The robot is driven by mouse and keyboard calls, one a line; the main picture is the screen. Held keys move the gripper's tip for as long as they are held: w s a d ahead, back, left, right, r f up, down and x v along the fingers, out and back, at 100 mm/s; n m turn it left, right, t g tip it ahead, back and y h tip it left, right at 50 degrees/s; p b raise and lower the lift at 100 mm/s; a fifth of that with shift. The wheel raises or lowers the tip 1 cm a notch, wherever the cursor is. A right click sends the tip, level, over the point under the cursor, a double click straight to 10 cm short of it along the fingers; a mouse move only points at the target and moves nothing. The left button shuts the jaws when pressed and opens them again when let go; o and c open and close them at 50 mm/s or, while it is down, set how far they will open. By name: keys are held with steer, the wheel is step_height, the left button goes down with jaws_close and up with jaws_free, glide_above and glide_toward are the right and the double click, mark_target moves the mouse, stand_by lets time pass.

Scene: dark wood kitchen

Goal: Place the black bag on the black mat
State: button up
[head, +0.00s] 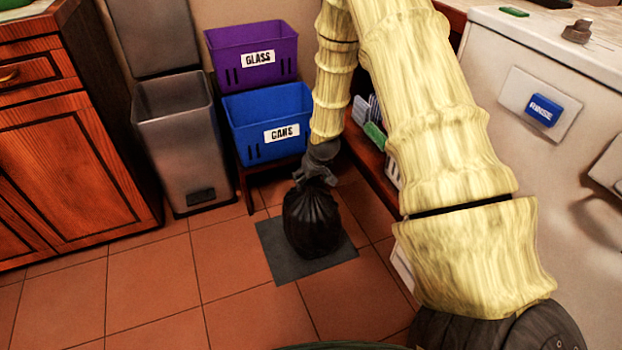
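The black bag (311,222) is a full, tied bin bag, upright over the dark mat (278,262) on the tiled floor. The mat shows around the bag's left, front and right sides. I cannot tell whether the bag's bottom touches the mat or hangs just above it. My gripper (316,178) is at the bag's gathered top, pointing down. Its fingers appear closed around the neck of the bag, though the fingertips are partly hidden in the dark plastic.
A grey bin (178,140) with its lid up stands left of a purple GLASS crate (232,50) and a blue CANS crate (250,140). A wooden cabinet (70,130) is at left, a white appliance (530,130) at right. Floor tiles (150,285) at front left are clear.

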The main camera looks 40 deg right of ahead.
steer(key=p+v, duration=0.4)
steer(key=v, duration=0.8)
steer(key=s+a+f+n+g, duration=0.1)
steer(key=s+a+f+g, duration=0.1)
steer(key=s+a+f, duration=1.4)
steer(key=s+a, duration=0.1)
steer(key=s, duration=0.4)
steer(key=s+a+f+n+g, duration=0.1)
steer(key=s+a+f, duration=0.2)
steer(key=s, duration=0.3)
steer(key=s+a+f+g+y, duration=0.1)
steer(key=s+a+f, duration=0.1)
steer(key=s, duration=0.5)
steer(key=shift+s+a+f, duration=0.3)
steer(key=shift+a+f, duration=0.05)
steer(key=shift+a, duration=0.2)
